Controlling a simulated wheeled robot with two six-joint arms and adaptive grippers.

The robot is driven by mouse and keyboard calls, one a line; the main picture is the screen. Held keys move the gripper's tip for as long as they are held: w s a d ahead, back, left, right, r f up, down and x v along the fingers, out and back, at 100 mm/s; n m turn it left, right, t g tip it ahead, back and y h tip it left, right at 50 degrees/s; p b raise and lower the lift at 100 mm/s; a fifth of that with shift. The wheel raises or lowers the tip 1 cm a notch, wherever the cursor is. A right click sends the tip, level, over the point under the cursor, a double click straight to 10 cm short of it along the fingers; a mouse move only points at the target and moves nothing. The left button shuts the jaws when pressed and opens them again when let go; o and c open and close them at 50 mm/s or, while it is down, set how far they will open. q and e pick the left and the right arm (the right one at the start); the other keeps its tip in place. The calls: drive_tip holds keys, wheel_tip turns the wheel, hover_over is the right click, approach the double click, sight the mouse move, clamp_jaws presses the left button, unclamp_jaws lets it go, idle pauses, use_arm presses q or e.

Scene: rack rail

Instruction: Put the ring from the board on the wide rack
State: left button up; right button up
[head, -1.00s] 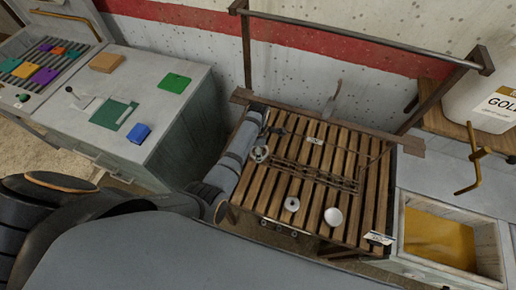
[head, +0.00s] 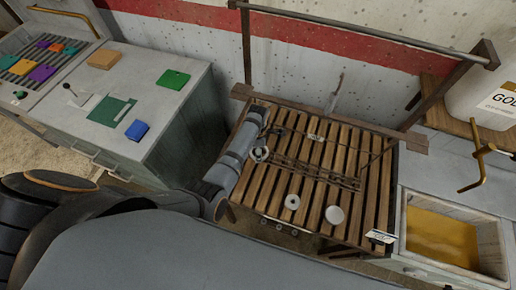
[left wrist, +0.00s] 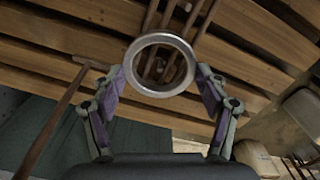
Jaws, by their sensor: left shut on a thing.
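My left gripper (head: 264,143) reaches over the left part of the slatted wooden table. The ring also shows small in the head view (head: 260,159), at the gripper's tip, above the slats. Dark thin rods of a low wire rack (head: 318,175) lie across the middle of the slats, to the right of the ring. Rods also show through and behind the ring in the left wrist view. My right gripper is not in view.
A pale washer-like disc (head: 292,202) and a white round piece (head: 334,215) sit on the front slats. A tall brown rail frame (head: 246,60) stands behind. A grey cabinet (head: 150,80) with coloured blocks is at left; an open yellow-bottomed bin (head: 440,238) is at right.

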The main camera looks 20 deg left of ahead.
use_arm(q)
drive_tip(key=shift+f, duration=0.1)
idle(0.3)
drive_tip(key=o, duration=1.3)
drive_tip(key=shift+c, duration=0.2)
wheel_tip(320, 180, up, 8)
drive_tip(key=shift+f, duration=0.25)
drive_tip(key=shift+s+f, duration=0.1)
